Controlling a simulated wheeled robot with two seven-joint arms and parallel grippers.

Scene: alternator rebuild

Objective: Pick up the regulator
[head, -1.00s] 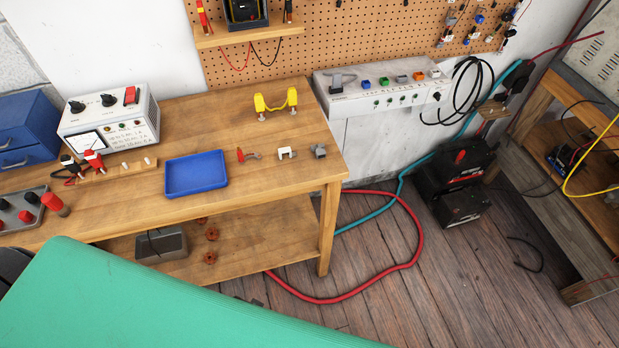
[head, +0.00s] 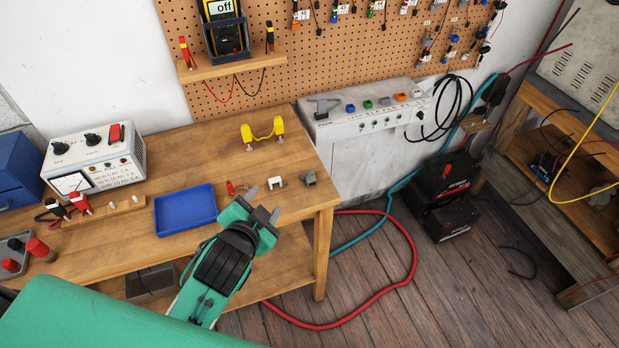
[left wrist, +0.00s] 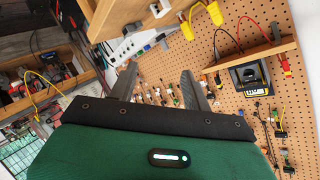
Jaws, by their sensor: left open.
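Three small parts lie in a row on the wooden bench, right of the blue tray (head: 186,210): a red-tipped part (head: 231,187), a white part (head: 277,181) and a small grey block (head: 309,178). I cannot tell for certain which is the regulator. My left gripper (head: 262,203) is open and empty, just in front of the row, with its fingertips near the white part and partly covering the red-tipped one. Its open fingers also show in the left wrist view (left wrist: 159,72), with the bench edge above them. My right gripper is not in view.
A yellow jumper piece (head: 262,131) stands behind the row. A meter box (head: 95,157) is at the left of the bench. A grey panel (head: 365,115) with coloured blocks adjoins its right end. A pegboard (head: 330,50) rises behind.

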